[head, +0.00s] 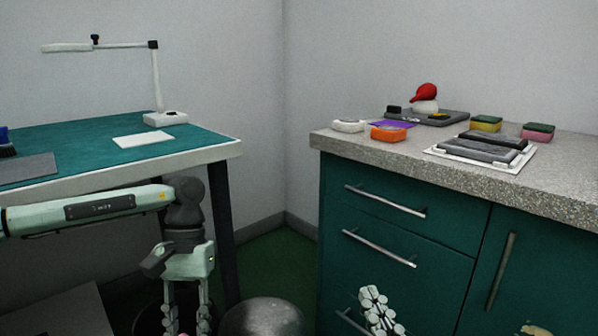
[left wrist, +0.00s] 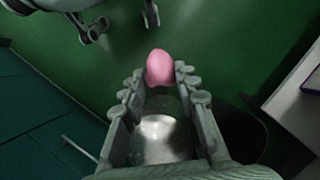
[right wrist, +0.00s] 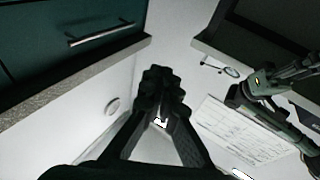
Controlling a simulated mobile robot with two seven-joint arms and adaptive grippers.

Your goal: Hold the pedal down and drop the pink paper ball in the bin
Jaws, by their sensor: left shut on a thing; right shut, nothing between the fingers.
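My left gripper (left wrist: 161,76) is shut on the pink paper ball (left wrist: 159,68), which sits between its fingertips in the left wrist view. Shiny metal (left wrist: 160,140) also shows between the left fingers. My right gripper (head: 376,306) is raised before the drawers. Its fingers (right wrist: 160,82) are together and empty. I cannot make out the pedal.
A dark round container (head: 148,318) stands behind the left gripper. The teal desk (head: 75,143) is at left; the green cabinet (head: 400,222) with metal handles and a stone counter (head: 335,142) is at right. Green floor (head: 268,262) shows between them.

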